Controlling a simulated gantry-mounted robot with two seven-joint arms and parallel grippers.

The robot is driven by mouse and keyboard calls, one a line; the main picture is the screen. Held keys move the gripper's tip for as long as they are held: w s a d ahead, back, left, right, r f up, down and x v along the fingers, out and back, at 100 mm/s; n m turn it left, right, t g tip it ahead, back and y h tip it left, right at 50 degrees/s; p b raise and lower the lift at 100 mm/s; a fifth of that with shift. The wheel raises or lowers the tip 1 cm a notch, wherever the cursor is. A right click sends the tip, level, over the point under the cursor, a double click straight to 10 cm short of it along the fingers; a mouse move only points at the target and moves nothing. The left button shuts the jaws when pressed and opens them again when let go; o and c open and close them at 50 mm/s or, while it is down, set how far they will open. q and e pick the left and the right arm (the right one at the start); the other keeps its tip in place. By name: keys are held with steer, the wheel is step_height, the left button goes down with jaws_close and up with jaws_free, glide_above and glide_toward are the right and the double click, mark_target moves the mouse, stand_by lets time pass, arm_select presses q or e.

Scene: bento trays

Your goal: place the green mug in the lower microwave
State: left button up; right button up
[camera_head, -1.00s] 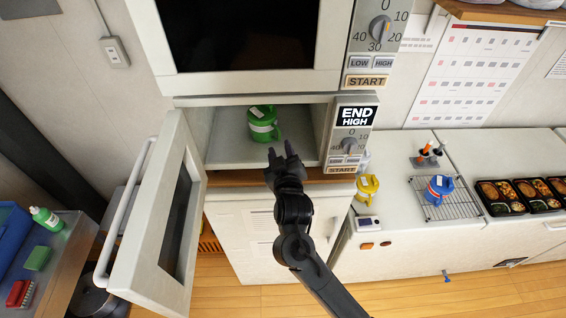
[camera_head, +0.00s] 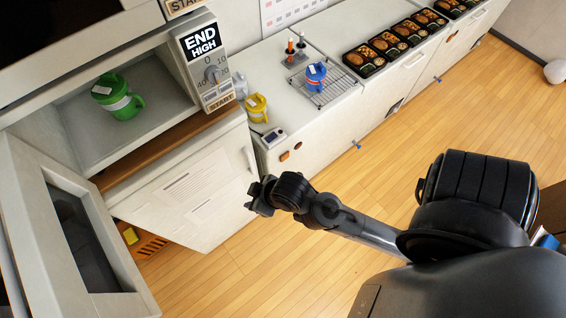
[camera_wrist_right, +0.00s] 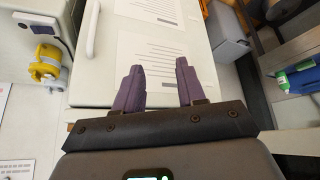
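The green mug (camera_head: 117,97) stands upright inside the lower microwave (camera_head: 150,142), on its floor, with a white band and a handle on its right side. The microwave door (camera_head: 80,235) is swung open to the lower left. My right gripper (camera_head: 256,196) is outside the microwave, in front of the cabinet and well apart from the mug. In the right wrist view its two fingers (camera_wrist_right: 158,80) are spread with nothing between them. My left gripper is not in view.
A yellow mug (camera_head: 256,107) and a blue mug (camera_head: 315,76) on a wire rack (camera_head: 335,92) stand on the counter to the right. Several bento trays (camera_head: 365,60) line the counter farther right. The floor (camera_head: 400,130) before the counter is clear.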

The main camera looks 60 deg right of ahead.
steer(key=s+d+f+g, duration=0.1)
steer(key=s+g, duration=0.1)
steer(key=s, duration=0.6)
steer(key=shift+d+f+g+h, duration=0.15)
steer(key=shift+d+g+h, duration=0.15)
steer(key=shift+d+g, duration=0.1)
steer(key=shift+s, duration=0.1)
